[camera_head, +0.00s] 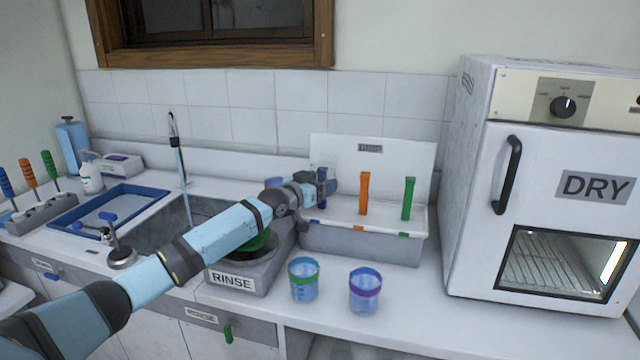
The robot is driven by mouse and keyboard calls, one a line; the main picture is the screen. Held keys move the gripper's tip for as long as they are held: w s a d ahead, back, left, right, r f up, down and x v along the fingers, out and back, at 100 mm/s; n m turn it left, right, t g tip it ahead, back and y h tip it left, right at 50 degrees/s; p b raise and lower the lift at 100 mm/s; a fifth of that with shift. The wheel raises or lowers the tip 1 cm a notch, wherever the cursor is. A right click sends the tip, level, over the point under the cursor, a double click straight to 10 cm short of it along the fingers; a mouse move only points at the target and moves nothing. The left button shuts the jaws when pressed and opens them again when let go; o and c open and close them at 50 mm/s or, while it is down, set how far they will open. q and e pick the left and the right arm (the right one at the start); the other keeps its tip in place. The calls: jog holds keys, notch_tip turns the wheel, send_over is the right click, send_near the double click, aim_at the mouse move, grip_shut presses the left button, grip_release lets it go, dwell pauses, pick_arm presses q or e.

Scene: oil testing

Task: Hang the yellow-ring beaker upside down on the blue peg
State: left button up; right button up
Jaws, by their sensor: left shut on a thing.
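My left gripper (318,188) is at the left end of the drying rack, right by the blue peg (322,174). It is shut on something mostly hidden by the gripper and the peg. A bit of blue shows just right of the fingers and may be part of a beaker; no yellow ring can be made out. Whether the held thing touches the peg cannot be told. An orange peg (364,194) and a green peg (408,198) stand bare to the right. My right gripper is not in view.
A green-ring beaker (303,280) and a purple-ring beaker (365,291) stand on the front counter. The rinse unit (238,282) is under my left forearm, beside the sink (150,240). The white dry oven (468,200) bounds the right side.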

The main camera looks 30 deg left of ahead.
pick_arm(q)
jog(key=shift+f, duration=0.5)
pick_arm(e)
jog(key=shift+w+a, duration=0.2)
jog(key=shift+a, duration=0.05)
pick_arm(q)
jog(key=o, duration=1)
jog(key=shift+o, duration=0.2)
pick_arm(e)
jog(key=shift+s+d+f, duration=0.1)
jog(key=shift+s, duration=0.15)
